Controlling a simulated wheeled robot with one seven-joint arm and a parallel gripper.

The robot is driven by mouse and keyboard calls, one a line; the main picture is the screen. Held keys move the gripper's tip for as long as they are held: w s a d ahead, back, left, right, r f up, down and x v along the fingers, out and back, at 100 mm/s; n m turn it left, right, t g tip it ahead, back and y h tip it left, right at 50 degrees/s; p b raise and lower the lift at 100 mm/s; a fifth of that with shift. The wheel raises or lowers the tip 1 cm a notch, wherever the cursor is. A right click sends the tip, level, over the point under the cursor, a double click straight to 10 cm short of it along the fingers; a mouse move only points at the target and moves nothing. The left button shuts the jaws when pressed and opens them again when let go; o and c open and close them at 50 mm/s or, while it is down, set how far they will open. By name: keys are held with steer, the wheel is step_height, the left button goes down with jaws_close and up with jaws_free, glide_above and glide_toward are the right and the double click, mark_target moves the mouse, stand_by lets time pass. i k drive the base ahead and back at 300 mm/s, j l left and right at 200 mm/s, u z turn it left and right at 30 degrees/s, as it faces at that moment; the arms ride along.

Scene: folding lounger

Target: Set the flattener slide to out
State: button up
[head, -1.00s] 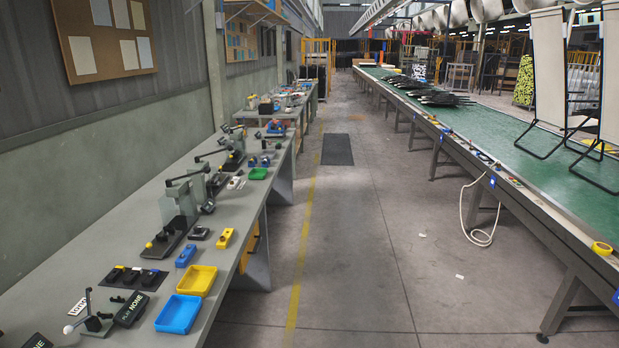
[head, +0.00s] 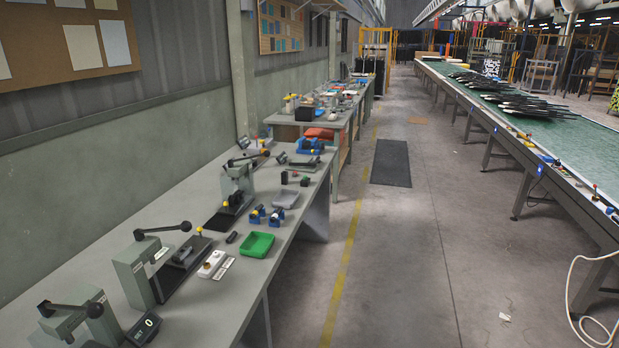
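Several green-grey lever presses stand on the long grey bench (head: 290,220) at left. None has a label I can read as flattener, so I cannot tell which one it is. A middle press (head: 137,278) has a black lever and a dark base slide (head: 180,268) reaching to the right, with a yellow knob near its far end. A farther press (head: 236,183) also has a dark base plate and a yellow knob. The nearest press (head: 85,315) is cut off by the bottom edge. My gripper is not in view.
A green tray (head: 257,245), a grey tray (head: 286,198) and a small display (head: 144,328) lie on the bench. The aisle (head: 400,260) is open, with a dark mat (head: 391,162). A conveyor (head: 540,130) runs along the right, with a white cable (head: 572,290) hanging to the floor.

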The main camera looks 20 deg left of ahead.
mark_target(232, 207)
steer(key=i+u, duration=0.1)
steer(key=i, duration=0.6)
steer(key=i+l+u, duration=0.1)
steer(key=i, duration=0.6)
steer(key=i+u, duration=0.3)
steer(key=u, duration=0.15)
steer(key=i+l+u, duration=0.15)
steer(key=u, duration=0.3)
steer(key=i+l+u, duration=0.25)
steer(key=u, duration=0.2)
steer(key=i+u, duration=0.25)
steer(key=u, duration=0.25)
steer(key=i+l+u, duration=0.15)
steer(key=u, duration=0.3)
steer(key=i+l+u, duration=0.2)
steer(key=u, duration=0.3)
steer(key=i+l+u, duration=0.2)
steer(key=u, duration=0.3)
steer(key=i+l+u, duration=0.1)
steer(key=l+u, duration=0.35)
steer(key=j, duration=0.1)
